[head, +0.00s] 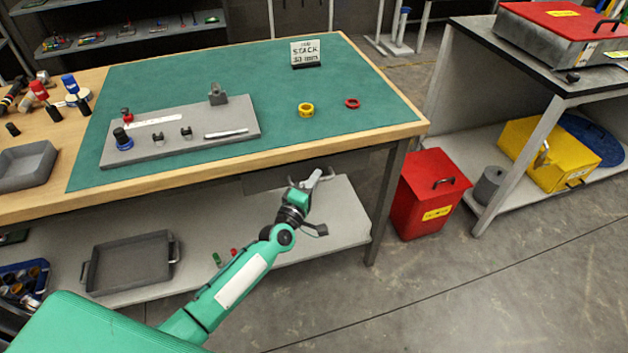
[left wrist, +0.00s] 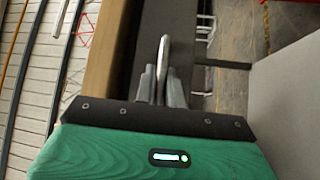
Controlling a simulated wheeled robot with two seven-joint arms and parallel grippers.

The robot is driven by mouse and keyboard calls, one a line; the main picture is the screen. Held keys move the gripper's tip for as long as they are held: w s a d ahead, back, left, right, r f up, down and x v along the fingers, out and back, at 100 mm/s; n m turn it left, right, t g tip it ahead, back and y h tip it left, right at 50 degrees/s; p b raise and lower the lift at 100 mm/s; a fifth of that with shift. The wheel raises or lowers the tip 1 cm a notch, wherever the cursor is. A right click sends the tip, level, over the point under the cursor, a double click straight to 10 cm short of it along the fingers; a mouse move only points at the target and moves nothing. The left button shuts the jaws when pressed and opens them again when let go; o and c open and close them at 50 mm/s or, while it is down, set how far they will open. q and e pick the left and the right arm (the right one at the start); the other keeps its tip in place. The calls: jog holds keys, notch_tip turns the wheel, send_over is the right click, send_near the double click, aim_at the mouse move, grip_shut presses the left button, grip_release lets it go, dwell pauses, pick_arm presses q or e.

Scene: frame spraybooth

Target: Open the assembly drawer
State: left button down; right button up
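The assembly drawer (head: 262,181) is a dark grey front under the near edge of the green-topped workbench (head: 270,100). Its bar handle shows in the left wrist view (left wrist: 164,55), pointing away between my fingers. My left gripper (head: 314,180) is at this handle, under the bench edge. In the left wrist view its two grey fingers (left wrist: 161,88) lie close on both sides of the bar and look shut on it. The gripper hides part of the drawer front, and the drawer's inside does not show. My right gripper is not in view.
A grey fixture board (head: 180,145), a yellow ring (head: 306,110), a red ring (head: 352,103) and a sign (head: 305,53) stand on the bench. A lower shelf (head: 330,215) with a grey tray (head: 130,262) lies below. A red bin (head: 430,195) stands right. The front floor is clear.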

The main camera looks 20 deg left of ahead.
pick_arm(q)
jog(key=shift+s, duration=0.1)
